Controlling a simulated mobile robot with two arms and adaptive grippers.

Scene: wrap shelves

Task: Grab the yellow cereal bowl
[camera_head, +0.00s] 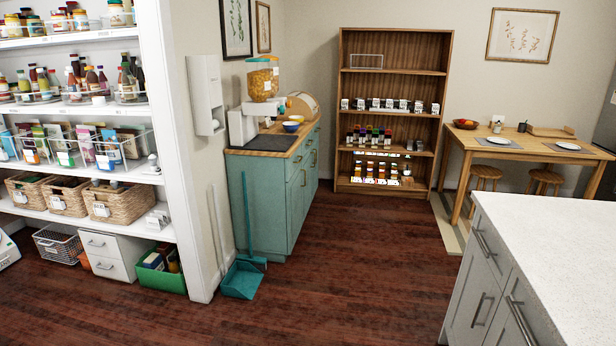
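A small yellow bowl (297,118) sits on the wooden top of the teal cabinet, left of the picture's middle. A blue-and-white bowl (291,127) stands just in front of it and seems to overlap it in this view. A dispenser filled with yellow cereal (262,80) stands to the left of the bowls. Neither of my grippers shows in the head view, so their state is hidden.
The teal cabinet (285,195) stands against the wall. A teal dustpan (242,280) and broom lean near its front left. A white-topped island (550,250) fills the lower right. Dark wooden floor (350,270) between them is clear.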

